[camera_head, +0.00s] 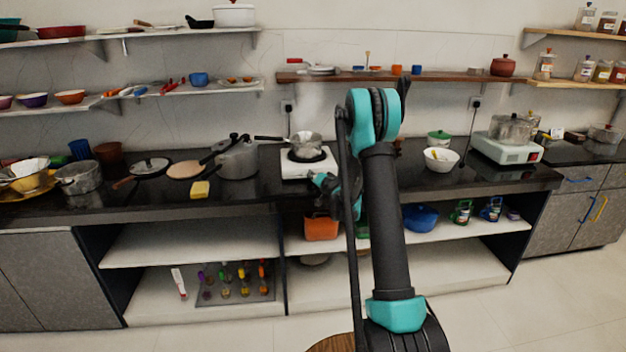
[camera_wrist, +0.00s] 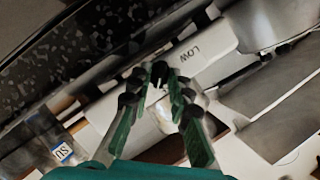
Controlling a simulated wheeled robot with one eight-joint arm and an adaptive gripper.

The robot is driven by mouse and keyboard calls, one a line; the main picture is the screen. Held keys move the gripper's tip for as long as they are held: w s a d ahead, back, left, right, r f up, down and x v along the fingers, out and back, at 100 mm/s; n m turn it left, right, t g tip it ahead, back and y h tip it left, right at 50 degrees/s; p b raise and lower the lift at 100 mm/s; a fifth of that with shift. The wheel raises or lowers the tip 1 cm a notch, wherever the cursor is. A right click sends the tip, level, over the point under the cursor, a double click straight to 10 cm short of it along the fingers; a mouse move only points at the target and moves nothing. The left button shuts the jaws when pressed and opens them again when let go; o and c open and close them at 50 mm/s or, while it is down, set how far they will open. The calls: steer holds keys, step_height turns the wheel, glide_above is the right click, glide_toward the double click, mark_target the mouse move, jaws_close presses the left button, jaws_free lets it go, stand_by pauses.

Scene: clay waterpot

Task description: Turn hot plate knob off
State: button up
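The white hot plate (camera_head: 293,171) stands on the dark counter with a pan (camera_head: 305,142) on its burner. In the wrist view its white front panel (camera_wrist: 210,58) shows the word LOW. A small dark knob (camera_wrist: 159,71) is on that panel, left of the word. My gripper (camera_head: 322,181) is at the front of the hot plate. In the wrist view its fingers (camera_wrist: 162,80) slant inward with their tips on both sides of the knob. The tips partly hide the knob, and I cannot tell whether they press on it.
A second hot plate (camera_head: 503,150) with a glass pot stands farther right. A grey pot (camera_head: 238,160) and a yellow sponge (camera_head: 200,189) are left of the nearer hot plate. A white bowl (camera_head: 440,159) is to its right. An orange container (camera_head: 321,228) sits on the shelf below.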

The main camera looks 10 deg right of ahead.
steer(key=shift+w, duration=0.1)
steer(key=shift+c, duration=0.3)
jaws_close()
steer(key=n, duration=0.1)
steer(key=n+h, duration=0.1)
steer(key=n, duration=0.1)
steer(key=shift+a+r+g+h, duration=0.1)
steer(key=shift+a+g+h, duration=0.2)
steer(key=shift+h, duration=0.1)
steer(key=shift+n+h, duration=1)
steer(key=shift+n, duration=0.5)
steer(key=shift+o, duration=0.3)
jaws_free()
